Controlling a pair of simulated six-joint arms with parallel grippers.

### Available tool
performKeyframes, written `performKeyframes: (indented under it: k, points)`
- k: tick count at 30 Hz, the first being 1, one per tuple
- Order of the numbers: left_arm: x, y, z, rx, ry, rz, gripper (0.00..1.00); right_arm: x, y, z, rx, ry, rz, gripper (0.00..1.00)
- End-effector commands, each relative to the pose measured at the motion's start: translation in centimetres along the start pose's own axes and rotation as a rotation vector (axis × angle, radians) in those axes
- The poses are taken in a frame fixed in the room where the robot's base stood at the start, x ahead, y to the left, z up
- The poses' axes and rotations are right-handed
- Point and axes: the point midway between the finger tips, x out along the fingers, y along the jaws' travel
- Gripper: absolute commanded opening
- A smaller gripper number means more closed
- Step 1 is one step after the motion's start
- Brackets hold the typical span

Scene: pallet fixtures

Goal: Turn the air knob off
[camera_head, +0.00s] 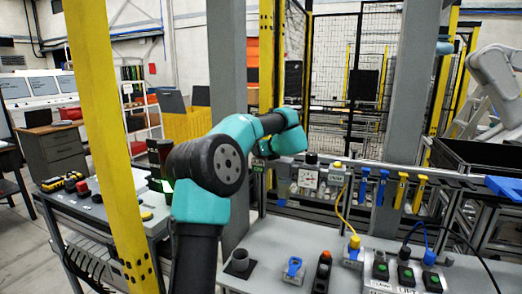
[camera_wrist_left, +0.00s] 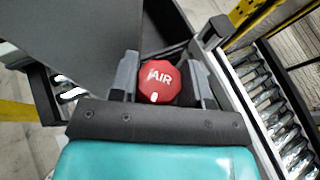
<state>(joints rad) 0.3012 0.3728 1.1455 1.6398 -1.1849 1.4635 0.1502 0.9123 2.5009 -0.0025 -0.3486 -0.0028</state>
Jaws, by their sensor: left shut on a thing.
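The air knob (camera_wrist_left: 160,82) is a red, many-sided knob with "AIR" in white letters, seen in the left wrist view. My left gripper (camera_wrist_left: 164,78) is shut on it, with one grey finger on each side. The white lettering reads nearly level in that view. In the head view my left arm reaches forward to a post behind the bench, and its own links hide the knob and the fingers. My right gripper is in neither view.
A grey workbench (camera_head: 265,262) holds a fixture with several black switches (camera_head: 405,272) and blue and yellow cables. A rail behind it carries yellow handles (camera_head: 401,190) and blue ones. A yellow post (camera_head: 104,140) stands at the left. Rollers (camera_wrist_left: 270,105) run beside the knob.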

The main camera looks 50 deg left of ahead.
Motion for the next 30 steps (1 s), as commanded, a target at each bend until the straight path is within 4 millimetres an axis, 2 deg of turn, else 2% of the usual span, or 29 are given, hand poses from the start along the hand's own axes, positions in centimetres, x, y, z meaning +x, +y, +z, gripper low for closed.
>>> performKeyframes:
  k: [11,24,30]
  points:
    - [0.02,0.17,0.05,0.054,0.001,-0.132,0.19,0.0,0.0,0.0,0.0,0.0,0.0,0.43]
    - [0.05,0.16,0.05,0.189,0.0,-0.46,0.2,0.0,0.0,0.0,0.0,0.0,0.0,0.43]
    - [0.06,0.14,0.06,0.228,0.0,-0.555,0.19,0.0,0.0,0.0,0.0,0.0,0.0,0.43]
